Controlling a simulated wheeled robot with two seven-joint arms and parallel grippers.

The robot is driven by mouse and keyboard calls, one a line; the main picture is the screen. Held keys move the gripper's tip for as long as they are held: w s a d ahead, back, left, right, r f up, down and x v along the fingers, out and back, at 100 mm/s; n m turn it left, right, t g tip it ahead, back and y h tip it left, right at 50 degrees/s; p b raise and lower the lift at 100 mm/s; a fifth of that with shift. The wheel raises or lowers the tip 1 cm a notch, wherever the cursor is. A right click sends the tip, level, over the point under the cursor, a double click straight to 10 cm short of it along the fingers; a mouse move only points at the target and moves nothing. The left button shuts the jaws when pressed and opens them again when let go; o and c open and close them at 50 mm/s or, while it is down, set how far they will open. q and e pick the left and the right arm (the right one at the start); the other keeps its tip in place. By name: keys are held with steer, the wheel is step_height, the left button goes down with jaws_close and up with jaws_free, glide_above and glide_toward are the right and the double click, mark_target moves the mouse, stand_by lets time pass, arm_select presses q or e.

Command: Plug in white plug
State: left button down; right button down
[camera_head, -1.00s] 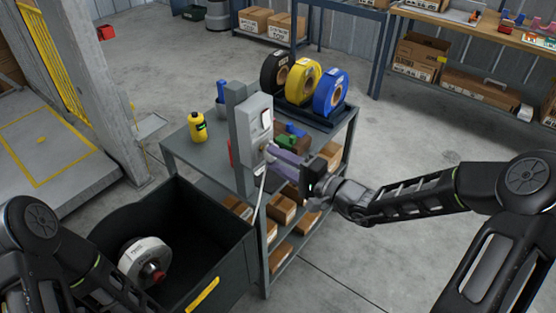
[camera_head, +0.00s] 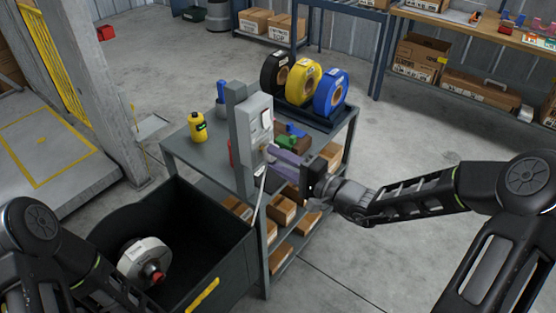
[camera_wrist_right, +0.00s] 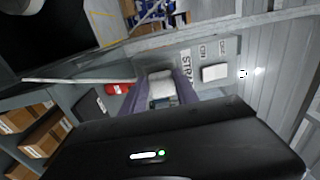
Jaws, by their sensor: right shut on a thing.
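My right gripper (camera_head: 271,157) has purple fingers and is at the front of the grey box on the post (camera_head: 257,118). In the right wrist view its fingers (camera_wrist_right: 160,92) are shut on the white plug (camera_wrist_right: 161,84), which is close to the box face. I cannot tell whether the plug is in the socket, as the fingers and plug hide it. A white cable (camera_head: 257,203) hangs down from the fingers, and it also shows in the right wrist view (camera_wrist_right: 85,81). My left gripper is out of view; only part of the left arm shows.
The post stands on a grey table (camera_head: 185,150) with a yellow bottle (camera_head: 197,127) and black, yellow and blue rolls (camera_head: 331,92). Cardboard boxes (camera_head: 282,210) fill the shelf below. Floor to the right is clear.

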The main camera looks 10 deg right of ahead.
stand_by(0.3)
steer(key=shift+w+a+b, duration=0.35)
steer(key=shift+b, duration=0.25)
stand_by(0.4)
steer(key=c, duration=0.9)
jaws_free()
steer(key=shift+o, duration=0.2)
steer(key=v, duration=0.7)
steer(key=shift+s+d+b, duration=0.3)
steer(key=shift+b, duration=0.05)
